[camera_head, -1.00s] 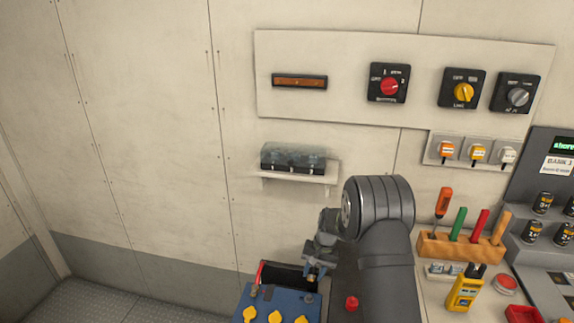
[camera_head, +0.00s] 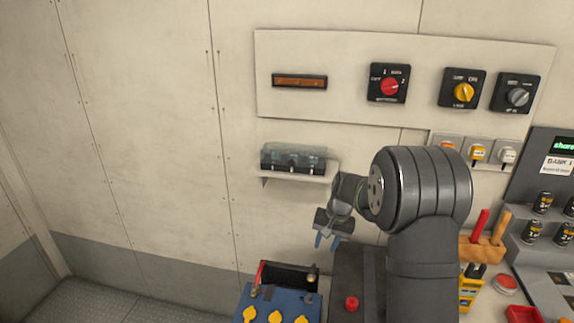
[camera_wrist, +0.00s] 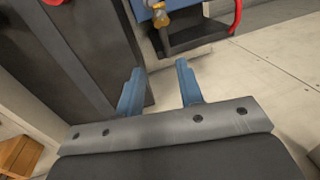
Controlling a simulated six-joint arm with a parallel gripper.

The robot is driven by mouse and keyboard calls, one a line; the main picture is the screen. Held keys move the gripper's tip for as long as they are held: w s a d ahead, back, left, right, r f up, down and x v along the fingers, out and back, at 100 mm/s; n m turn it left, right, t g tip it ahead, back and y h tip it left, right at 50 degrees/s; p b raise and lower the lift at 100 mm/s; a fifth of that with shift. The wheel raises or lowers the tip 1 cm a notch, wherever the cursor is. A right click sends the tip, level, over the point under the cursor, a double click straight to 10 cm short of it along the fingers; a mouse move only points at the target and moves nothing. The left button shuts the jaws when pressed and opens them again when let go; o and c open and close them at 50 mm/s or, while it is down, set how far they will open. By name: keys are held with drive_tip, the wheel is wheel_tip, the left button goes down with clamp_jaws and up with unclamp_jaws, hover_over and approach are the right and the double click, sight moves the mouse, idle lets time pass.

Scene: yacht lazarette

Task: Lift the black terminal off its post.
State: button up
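The blue battery (camera_head: 285,305) with yellow caps stands at the bottom of the head view. A brass-coloured fitting (camera_head: 312,278) is at its far right corner, and it also shows at the top of the wrist view (camera_wrist: 160,17). Dark material surrounds the fitting, but I cannot make out the black terminal as a separate piece. My gripper (camera_head: 327,242) hangs above and slightly right of the fitting, clear of it, with blue fingers pointing down. In the wrist view its fingers (camera_wrist: 160,88) are spread apart with nothing between them.
A dark box (camera_head: 350,275) with a red button stands right of the battery. A black tray-like part (camera_wrist: 190,38) and a red cable (camera_wrist: 237,15) are close to the fitting. A small wall shelf (camera_head: 300,173) is behind my gripper. The wall and floor at left are free.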

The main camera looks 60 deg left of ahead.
drive_tip(key=s+a+r+t+h, duration=0.1)
drive_tip(key=s+r+t+h, duration=0.1)
drive_tip(key=s, duration=0.3)
drive_tip(key=f, duration=1)
drive_tip(key=shift+w, duration=0.25)
wheel_tip(320, 180, up, 10)
wheel_tip(320, 180, down, 10)
drive_tip(key=shift+f, duration=0.2)
drive_tip(key=a+r+t+y, duration=0.1)
drive_tip(key=a+r+y, duration=0.2)
drive_tip(key=r, duration=0.7)
drive_tip(key=a+r+t+y, duration=0.1)
drive_tip(key=a+r+y, duration=0.3)
drive_tip(key=r, duration=0.6)
drive_tip(key=a+r+n+t+y, duration=0.1)
drive_tip(key=a+r+y, duration=0.3)
drive_tip(key=r, duration=0.6)
drive_tip(key=shift+s+a, duration=0.2)
drive_tip(key=shift+a, duration=0.75)
